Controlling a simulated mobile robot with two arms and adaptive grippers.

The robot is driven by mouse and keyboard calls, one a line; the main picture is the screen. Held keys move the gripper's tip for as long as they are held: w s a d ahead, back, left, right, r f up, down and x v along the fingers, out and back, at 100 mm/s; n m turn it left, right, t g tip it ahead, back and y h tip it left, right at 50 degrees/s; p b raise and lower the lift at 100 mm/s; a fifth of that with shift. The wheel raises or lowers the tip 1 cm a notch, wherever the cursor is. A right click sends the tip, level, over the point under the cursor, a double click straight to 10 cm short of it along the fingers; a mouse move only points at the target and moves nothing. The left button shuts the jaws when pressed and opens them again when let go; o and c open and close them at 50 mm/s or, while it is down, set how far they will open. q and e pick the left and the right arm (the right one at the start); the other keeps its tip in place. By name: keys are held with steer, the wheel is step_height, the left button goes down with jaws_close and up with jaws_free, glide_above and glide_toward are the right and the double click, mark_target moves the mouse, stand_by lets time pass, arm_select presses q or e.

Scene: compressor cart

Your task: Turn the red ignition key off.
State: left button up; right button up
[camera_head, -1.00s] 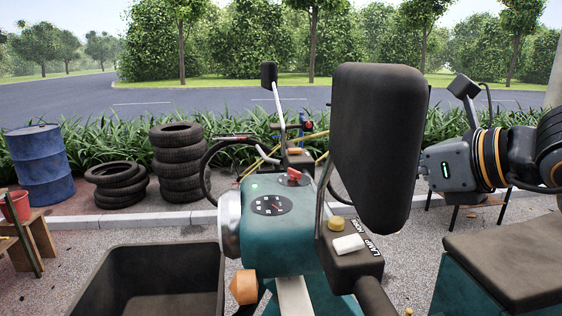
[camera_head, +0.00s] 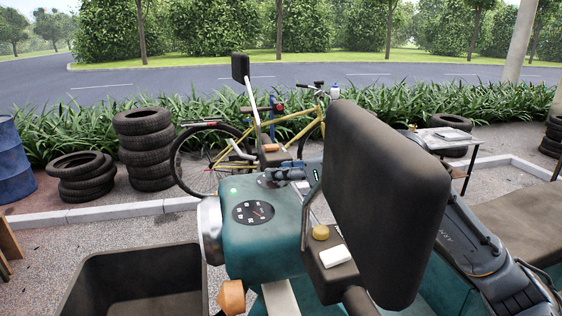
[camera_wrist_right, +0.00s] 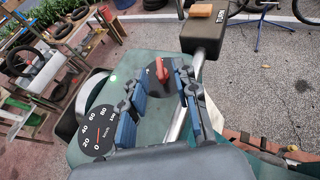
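The red ignition key (camera_wrist_right: 161,70) stands on a dark round switch plate (camera_wrist_right: 160,80) on the teal cowl (camera_head: 260,262) of the cart. My right gripper (camera_wrist_right: 159,78) is open, with one blue-padded finger on each side of the key. Gaps show between the key and the fingers, so I see no grip. In the head view my right gripper (camera_head: 287,174) is over the plate and hides the key. Its arm passes behind the large black mirror (camera_head: 385,180). My left gripper is not in view.
The speedometer (camera_head: 253,212) is beside the key plate. The mirror and its stalk stand close to my right arm. A yellow button (camera_head: 320,232) and a white switch (camera_head: 335,256) sit on the handlebar box. A bicycle (camera_head: 265,140) and stacked tyres (camera_head: 145,150) stand behind.

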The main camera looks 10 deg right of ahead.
steer(key=shift+w+a+f, duration=0.15)
steer(key=shift+w+a, duration=0.05)
steer(key=shift+w, duration=0.05)
steer(key=shift+w+a+f, duration=0.1)
steer(key=shift+w+f, duration=0.05)
steer(key=shift+w, duration=0.05)
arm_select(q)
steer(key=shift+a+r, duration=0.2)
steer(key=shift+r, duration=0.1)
arm_select(e)
jaws_close()
